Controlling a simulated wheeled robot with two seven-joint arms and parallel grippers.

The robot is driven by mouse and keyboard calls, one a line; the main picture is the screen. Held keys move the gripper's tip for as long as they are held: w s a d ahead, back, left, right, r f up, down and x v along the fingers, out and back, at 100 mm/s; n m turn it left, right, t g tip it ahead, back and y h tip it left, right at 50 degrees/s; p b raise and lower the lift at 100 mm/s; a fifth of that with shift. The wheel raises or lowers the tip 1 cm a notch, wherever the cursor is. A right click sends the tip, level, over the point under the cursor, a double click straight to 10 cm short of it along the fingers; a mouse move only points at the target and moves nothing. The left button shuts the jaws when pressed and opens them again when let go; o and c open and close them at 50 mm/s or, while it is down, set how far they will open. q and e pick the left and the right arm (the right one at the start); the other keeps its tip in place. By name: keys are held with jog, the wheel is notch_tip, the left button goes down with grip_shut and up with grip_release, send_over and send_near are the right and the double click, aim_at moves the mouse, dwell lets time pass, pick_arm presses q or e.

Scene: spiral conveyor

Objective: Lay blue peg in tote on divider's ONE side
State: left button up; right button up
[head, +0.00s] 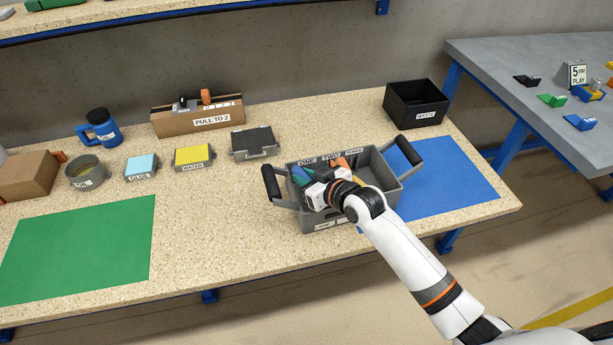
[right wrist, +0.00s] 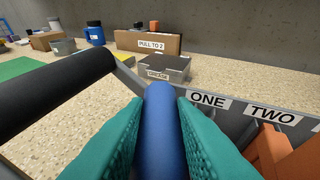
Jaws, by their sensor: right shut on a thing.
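The grey tote (head: 385,183) stands on the table with its two black-gripped handles raised. My right gripper (head: 306,178) is over the tote's left part, by the ONE label. Its teal fingers are shut on the blue peg (right wrist: 162,125), which points away between them in the right wrist view. The ONE label (right wrist: 208,99) is just right of the peg there. An orange piece (right wrist: 275,150) shows inside the tote near TWO. The divider and tote floor are mostly hidden. My left gripper is not seen.
The tote's left handle (head: 271,182) stands close beside my right gripper. A dark grey box (head: 254,141) is behind it. A black bin (head: 402,101) stands at the back right.

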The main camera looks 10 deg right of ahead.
jog(key=shift+f, duration=0.6)
jog(key=o, duration=1)
jog(key=shift+r, duration=0.2)
jog(key=shift+r, duration=0.35)
jog(key=v, duration=1.2)
jog(key=shift+r, duration=0.2)
